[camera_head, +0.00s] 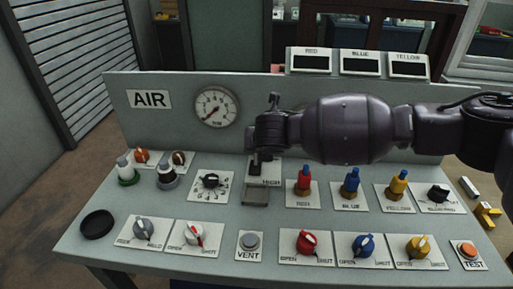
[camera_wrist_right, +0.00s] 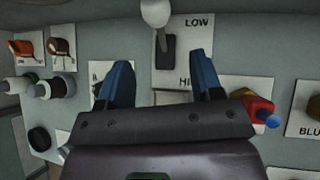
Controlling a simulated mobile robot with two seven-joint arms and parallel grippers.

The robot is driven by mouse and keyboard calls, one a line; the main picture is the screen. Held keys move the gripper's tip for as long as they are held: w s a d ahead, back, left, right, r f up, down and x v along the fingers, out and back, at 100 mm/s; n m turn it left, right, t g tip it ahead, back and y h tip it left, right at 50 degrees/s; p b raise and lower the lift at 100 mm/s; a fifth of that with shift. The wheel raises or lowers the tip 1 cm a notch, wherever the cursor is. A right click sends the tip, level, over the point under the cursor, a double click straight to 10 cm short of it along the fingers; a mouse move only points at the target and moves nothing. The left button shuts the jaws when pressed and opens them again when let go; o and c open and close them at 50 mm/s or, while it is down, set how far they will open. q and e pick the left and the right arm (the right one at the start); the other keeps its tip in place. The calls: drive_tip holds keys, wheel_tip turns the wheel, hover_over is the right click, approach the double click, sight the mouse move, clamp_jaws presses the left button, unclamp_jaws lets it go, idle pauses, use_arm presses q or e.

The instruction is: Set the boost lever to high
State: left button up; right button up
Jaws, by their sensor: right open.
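The boost lever (camera_wrist_right: 156,14) has a pale round knob and shows at the top of the right wrist view, at the LOW end of its dark slot. Its white plate (camera_wrist_right: 184,25) reads LOW at the top and a partly hidden HIGH at the bottom. In the head view the HIGH end of the plate (camera_head: 271,183) shows, while the lever is hidden behind my right gripper (camera_head: 265,135). In the wrist view my right gripper (camera_wrist_right: 161,68) is open, its two blue fingers apart with nothing between them. The knob lies beyond the fingertips. My left gripper is not in view.
A red valve (camera_head: 304,183), a blue one (camera_head: 350,185) and a yellow one (camera_head: 397,187) stand right of the lever. A black dial (camera_head: 210,181) is to its left. Several knobs line the panel's front. An upright AIR panel with a gauge (camera_head: 216,107) stands behind.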

drive_tip(key=b+x, duration=0.1)
drive_tip(key=x, duration=0.6)
drive_tip(key=shift+b, duration=0.3)
drive_tip(key=shift+w+a+f, duration=0.1)
drive_tip(key=shift+w+f, duration=0.25)
drive_tip(key=shift+w, duration=0.05)
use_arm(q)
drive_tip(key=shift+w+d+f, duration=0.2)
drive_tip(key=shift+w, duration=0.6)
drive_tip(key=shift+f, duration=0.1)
use_arm(e)
clamp_jaws()
